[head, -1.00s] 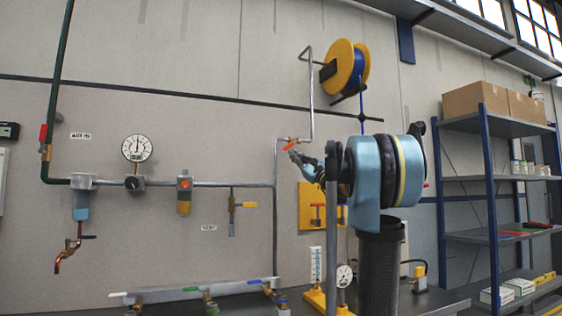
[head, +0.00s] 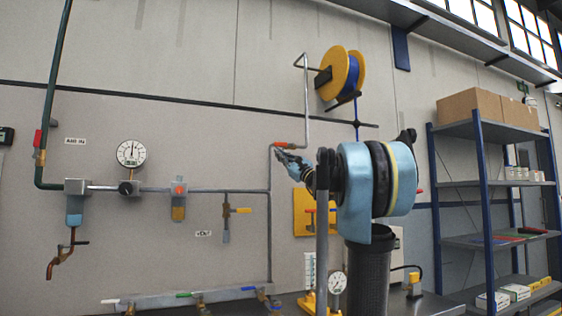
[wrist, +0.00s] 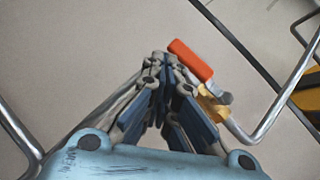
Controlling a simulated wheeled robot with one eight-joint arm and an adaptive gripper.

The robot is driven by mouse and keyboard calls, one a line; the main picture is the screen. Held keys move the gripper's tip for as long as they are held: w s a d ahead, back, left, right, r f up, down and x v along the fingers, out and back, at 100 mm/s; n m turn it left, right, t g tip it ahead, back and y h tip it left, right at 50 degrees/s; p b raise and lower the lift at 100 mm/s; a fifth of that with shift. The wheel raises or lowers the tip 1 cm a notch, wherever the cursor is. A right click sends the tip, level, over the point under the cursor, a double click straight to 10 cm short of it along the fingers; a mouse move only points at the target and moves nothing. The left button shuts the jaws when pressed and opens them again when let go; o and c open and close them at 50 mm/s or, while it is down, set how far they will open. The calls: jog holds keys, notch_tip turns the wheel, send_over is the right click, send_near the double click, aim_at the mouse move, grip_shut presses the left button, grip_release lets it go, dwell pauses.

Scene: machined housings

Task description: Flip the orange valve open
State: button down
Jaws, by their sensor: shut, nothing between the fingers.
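The orange valve handle (head: 281,144) sits on the short horizontal pipe run near the middle of the wall. It now lies roughly level, about in line with that pipe. In the wrist view the orange handle (wrist: 190,61) is at top centre, with its brass valve body (wrist: 212,103) below right. My gripper (head: 278,152) is just below the handle in the head view. In the wrist view my gripper (wrist: 161,58) has its fingertips together and empty, close beside the handle's free end. Whether they touch it cannot be told.
A grey vertical pipe (head: 269,230) runs down beside my gripper, and another pipe rises to a yellow hose reel (head: 342,73). A blue shelf rack (head: 480,200) stands right.

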jog(key=shift+f, duration=0.1)
dwell(0.5)
jog(key=s+d+f, duration=0.2)
jog(key=s+f, duration=0.4)
jog(key=f, duration=0.5)
jog(key=shift+s+d, duration=0.25)
jog(key=shift+d, duration=0.05)
